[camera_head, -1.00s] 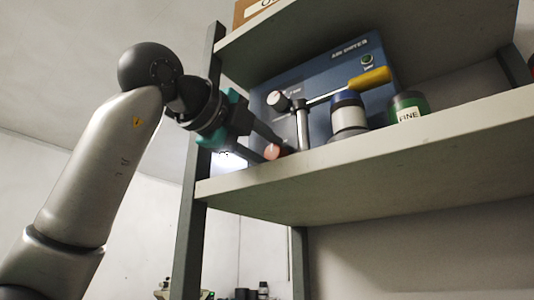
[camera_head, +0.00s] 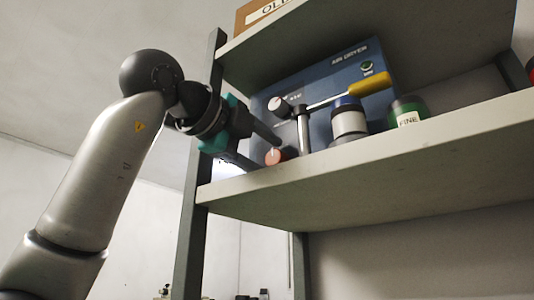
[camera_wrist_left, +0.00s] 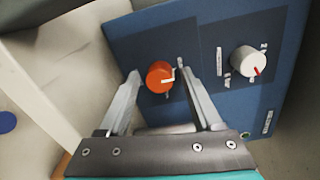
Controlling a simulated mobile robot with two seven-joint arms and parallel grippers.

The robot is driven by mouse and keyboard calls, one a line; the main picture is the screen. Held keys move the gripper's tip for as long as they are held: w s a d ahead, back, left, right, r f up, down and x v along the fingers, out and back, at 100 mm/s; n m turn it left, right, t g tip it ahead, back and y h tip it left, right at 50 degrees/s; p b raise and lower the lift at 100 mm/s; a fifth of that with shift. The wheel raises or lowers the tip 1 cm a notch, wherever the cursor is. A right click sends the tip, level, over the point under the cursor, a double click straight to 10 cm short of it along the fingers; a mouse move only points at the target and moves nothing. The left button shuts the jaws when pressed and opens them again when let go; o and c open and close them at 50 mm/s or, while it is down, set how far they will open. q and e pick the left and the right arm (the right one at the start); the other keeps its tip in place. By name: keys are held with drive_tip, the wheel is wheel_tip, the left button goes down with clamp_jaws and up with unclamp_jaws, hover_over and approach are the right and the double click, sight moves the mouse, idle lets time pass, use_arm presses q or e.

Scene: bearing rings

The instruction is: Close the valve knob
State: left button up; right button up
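The valve knob is an orange round knob (camera_wrist_left: 159,77) with a white pointer line, on the front of a blue panel box. In the head view the orange knob (camera_head: 275,156) sits low at the panel's left end, just above the shelf. My left gripper (camera_wrist_left: 158,72) is open, with one finger on each side of the orange knob in the left wrist view. Gaps show between the fingers and the knob there. In the head view my left gripper (camera_head: 268,153) reaches in from the left at the knob. My right gripper is not in view.
The blue air dryer box (camera_head: 330,68) stands on a shelf (camera_head: 380,160). A white knob (camera_wrist_left: 248,60) with a red pointer is beside the orange one.

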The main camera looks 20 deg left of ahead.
use_arm(q)
drive_tip(key=shift+o, duration=0.3)
drive_tip(key=shift+s+a, duration=0.1)
drive_tip(key=shift+s, duration=0.25)
drive_tip(key=b+v, duration=0.1)
drive_tip(key=v, duration=1.3)
drive_tip(key=shift+s+b, duration=0.2)
drive_tip(key=shift+b, duration=0.15)
drive_tip(key=shift+r, duration=0.1)
drive_tip(key=shift+a, duration=0.1)
